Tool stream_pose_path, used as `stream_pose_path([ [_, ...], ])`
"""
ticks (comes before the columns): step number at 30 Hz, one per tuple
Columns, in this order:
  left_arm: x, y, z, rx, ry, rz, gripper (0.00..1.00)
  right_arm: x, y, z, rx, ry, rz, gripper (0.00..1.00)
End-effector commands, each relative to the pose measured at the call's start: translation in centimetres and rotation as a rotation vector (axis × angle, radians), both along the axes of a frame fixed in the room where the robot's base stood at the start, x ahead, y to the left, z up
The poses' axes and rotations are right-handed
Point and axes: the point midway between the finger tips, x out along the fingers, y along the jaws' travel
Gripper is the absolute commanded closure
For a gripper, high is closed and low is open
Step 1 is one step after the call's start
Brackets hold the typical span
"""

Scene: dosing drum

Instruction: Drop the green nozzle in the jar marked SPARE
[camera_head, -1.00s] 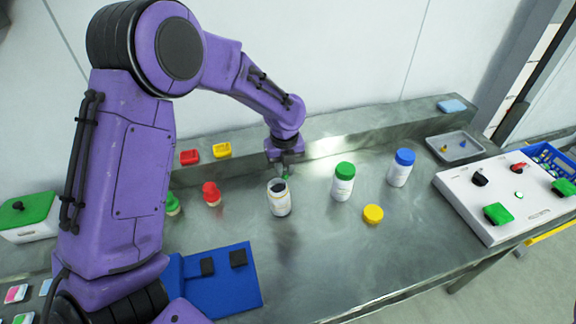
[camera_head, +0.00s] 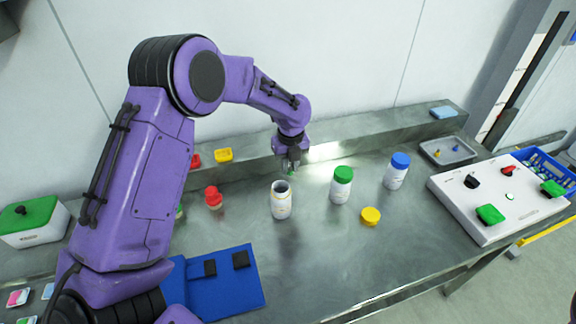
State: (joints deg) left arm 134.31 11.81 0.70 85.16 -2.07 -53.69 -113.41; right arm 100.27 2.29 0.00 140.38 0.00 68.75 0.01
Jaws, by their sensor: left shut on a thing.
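My left gripper (camera_head: 291,168) is shut on the green nozzle (camera_head: 291,174), of which only a small green bit shows between the fingers. It is held above and just behind an open white jar (camera_head: 281,203) with no lid. A white jar with a green lid (camera_head: 341,187) and one with a blue lid (camera_head: 397,171) stand to the right. The writing on the jars is too small to read. A yellow lid (camera_head: 371,216) lies on the bench in front of the green-lidded jar. My right gripper is not in view.
A red nozzle-like piece (camera_head: 213,198) stands left of the open jar. A blue mat (camera_head: 222,290) lies in front. A white panel with switches (camera_head: 468,208) and a grey tray (camera_head: 446,151) are at the right. The bench's front middle is clear.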

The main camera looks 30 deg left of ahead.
Motion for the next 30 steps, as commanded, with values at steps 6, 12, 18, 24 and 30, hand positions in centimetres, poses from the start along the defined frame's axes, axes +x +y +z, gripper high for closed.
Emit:
stream_pose_path([
  [6,0.3,0.0,0.0,0.000,0.000,0.000,1.00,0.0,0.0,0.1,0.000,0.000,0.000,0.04],
  [12,0.2,0.0,0.0,-0.001,-0.001,0.000,1.00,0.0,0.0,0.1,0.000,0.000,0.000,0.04],
  [18,-0.2,0.0,0.1,-0.001,-0.001,0.001,1.00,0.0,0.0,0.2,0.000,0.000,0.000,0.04],
  [24,-0.6,0.0,0.1,0.001,-0.001,0.001,1.00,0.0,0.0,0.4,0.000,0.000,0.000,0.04],
  [30,-1.1,0.0,0.1,0.000,-0.001,0.001,1.00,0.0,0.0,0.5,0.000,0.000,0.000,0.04],
])
